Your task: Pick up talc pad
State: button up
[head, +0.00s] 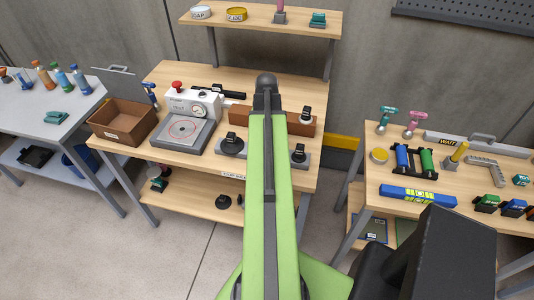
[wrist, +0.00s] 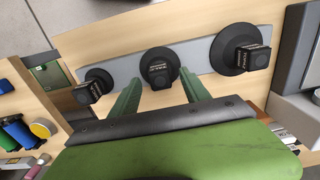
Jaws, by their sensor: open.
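Three black round suction pads with square labelled tops stand in a row on a grey plate (wrist: 200,52). I cannot read the small labels, so I cannot tell which is the talc pad. In the wrist view they are the left pad (wrist: 95,85), the middle pad (wrist: 158,68) and the right pad (wrist: 240,48). In the head view my arm hides the middle pad and my gripper; the outer pads (head: 232,143) (head: 300,152) show.
A white machine with a grey platform (head: 183,130) and a cardboard box (head: 122,120) stand left of the pads on the wooden bench. A second bench with tools (head: 418,195) stands to the right.

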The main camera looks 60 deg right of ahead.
notch_tip(320, 180, down, 2)
jog(key=shift+f+b, duration=0.15)
jog(key=shift+b, duration=0.3)
grip_shut()
jog(key=shift+r, duration=0.2)
jog(key=r+p, duration=0.1)
jog(key=p, duration=0.1)
jog(key=r+p, duration=0.1)
jog(key=r, duration=0.1)
jog(key=r+p, duration=0.2)
jog(key=shift+s+d+r+p, duration=0.1)
jog(key=shift+d+p, duration=0.15)
jog(key=shift+p, duration=0.05)
jog(key=s+d+r+p, duration=0.5)
jog(key=s+d, duration=0.2)
jog(key=d, duration=0.1)
jog(key=shift+s+d+r+p, duration=0.2)
jog(key=shift+d+r+p, duration=0.05)
jog(key=shift+r+p, duration=0.1)
